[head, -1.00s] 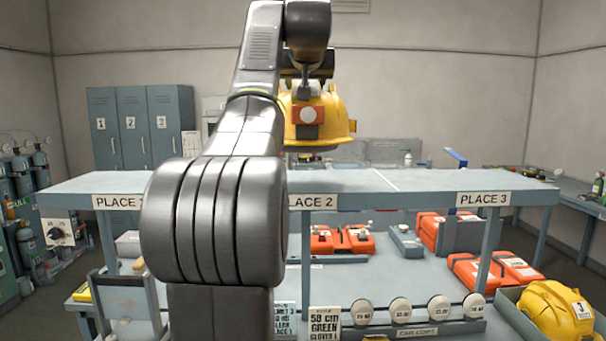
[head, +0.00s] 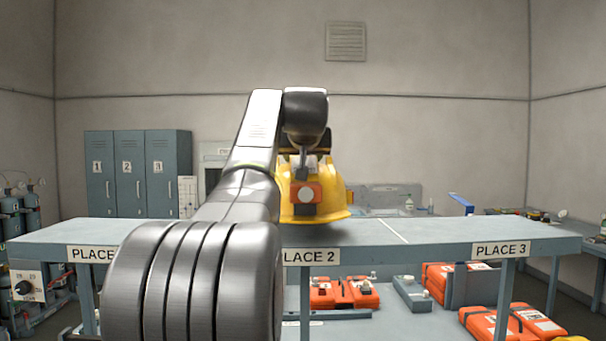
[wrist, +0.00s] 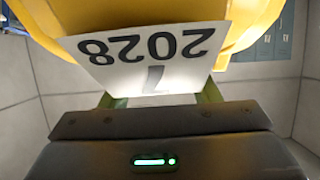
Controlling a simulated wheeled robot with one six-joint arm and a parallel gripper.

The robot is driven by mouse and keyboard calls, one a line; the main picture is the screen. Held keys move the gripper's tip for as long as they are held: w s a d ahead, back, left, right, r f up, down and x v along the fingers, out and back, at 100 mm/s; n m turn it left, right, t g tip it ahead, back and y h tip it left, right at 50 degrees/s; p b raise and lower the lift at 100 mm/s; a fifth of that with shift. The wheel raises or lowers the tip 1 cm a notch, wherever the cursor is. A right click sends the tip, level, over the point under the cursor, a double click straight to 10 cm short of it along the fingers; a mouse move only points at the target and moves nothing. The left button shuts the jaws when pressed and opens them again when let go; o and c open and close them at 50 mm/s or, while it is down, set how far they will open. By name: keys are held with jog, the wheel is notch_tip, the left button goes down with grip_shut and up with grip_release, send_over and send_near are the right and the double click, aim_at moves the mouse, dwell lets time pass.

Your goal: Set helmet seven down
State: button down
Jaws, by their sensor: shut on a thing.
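Helmet seven (head: 333,190) is a yellow helmet with an orange-and-white lamp-like piece on the side facing me. It is upright over the Place 2 part of the grey bench (head: 450,232). Its brim is at or just above the bench top; I cannot tell if they touch. My gripper (wrist: 160,98) is shut on the helmet. In the wrist view, the yellow shell (wrist: 120,12) fills the top, with a white label (wrist: 150,55) reading 2028 and 7 upside down. In the head view my arm hides the bench to the left of the helmet.
The bench top is clear towards the Place 3 sign (head: 501,250), with a white line across it. Orange cases (head: 340,293) lie on a lower level beneath. Grey lockers (head: 130,175) stand at the back left.

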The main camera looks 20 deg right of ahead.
jog(key=shift+f, duration=1.65)
jog(key=shift+f, duration=0.15)
jog(key=shift+c, duration=2.4)
grip_release()
jog(key=shift+s, duration=0.1)
jog(key=b+v, duration=0.2)
jog(key=v, duration=1)
